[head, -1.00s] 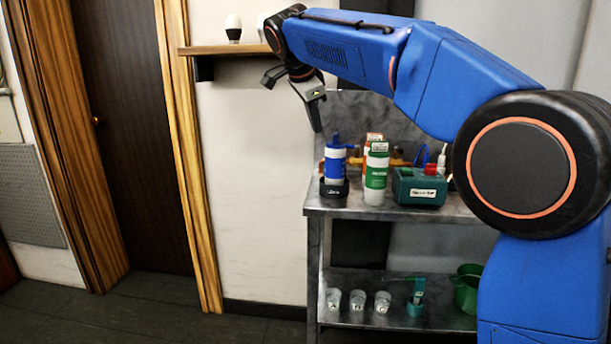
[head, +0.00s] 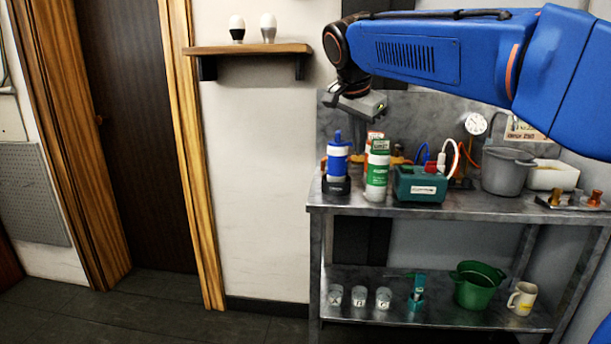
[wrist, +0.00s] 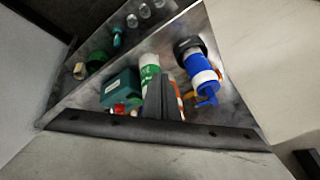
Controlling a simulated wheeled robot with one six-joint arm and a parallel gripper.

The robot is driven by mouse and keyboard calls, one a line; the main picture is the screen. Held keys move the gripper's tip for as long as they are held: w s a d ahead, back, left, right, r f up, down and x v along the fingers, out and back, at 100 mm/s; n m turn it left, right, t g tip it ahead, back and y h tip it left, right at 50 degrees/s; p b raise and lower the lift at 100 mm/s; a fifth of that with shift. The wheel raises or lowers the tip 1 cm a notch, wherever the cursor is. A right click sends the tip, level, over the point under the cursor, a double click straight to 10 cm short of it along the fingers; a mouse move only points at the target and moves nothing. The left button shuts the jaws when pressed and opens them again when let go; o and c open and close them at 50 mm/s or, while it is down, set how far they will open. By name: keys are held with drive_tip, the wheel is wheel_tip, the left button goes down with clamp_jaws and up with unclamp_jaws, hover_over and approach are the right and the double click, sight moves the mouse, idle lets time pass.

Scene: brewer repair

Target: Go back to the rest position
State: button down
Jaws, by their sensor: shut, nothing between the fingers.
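My gripper (head: 352,104) is at the end of my raised blue arm, above the left part of the steel bench (head: 450,209). Its fingers also show in the wrist view (wrist: 162,98), close together with nothing held. Below it on the bench top stand a blue and white bottle (head: 338,163) in a black base and a white and green bottle (head: 377,173). The gripper is apart from both. Part of its fingers is hard to make out against the backsplash in the head view.
A green box (head: 420,185), a grey pot (head: 505,172) and a white tub (head: 551,175) stand further right. The lower shelf holds small cups (head: 358,297), a green bucket (head: 474,287) and a mug (head: 522,298). A wall shelf (head: 247,49) carries two egg-shaped items left of my arm.

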drive_tip(key=s+d+f+n+y, duration=0.1)
drive_tip(key=s+d+f+n, duration=0.2)
drive_tip(key=s+d+f, duration=0.45)
drive_tip(key=s+d+f+n, duration=0.3)
drive_tip(key=s+d+f, duration=0.2)
drive_tip(key=s, duration=0.6)
drive_tip(key=s+d+f+n, duration=0.1)
drive_tip(key=s+f+n, duration=0.1)
drive_tip(key=s+f, duration=0.6)
drive_tip(key=s+d+f+n+y, duration=0.1)
drive_tip(key=s+d+f+n, duration=0.1)
drive_tip(key=s+f, duration=0.6)
drive_tip(key=shift+s+d+f+g, duration=0.25)
drive_tip(key=shift+s+f+g, duration=0.1)
drive_tip(key=shift+f, duration=0.25)
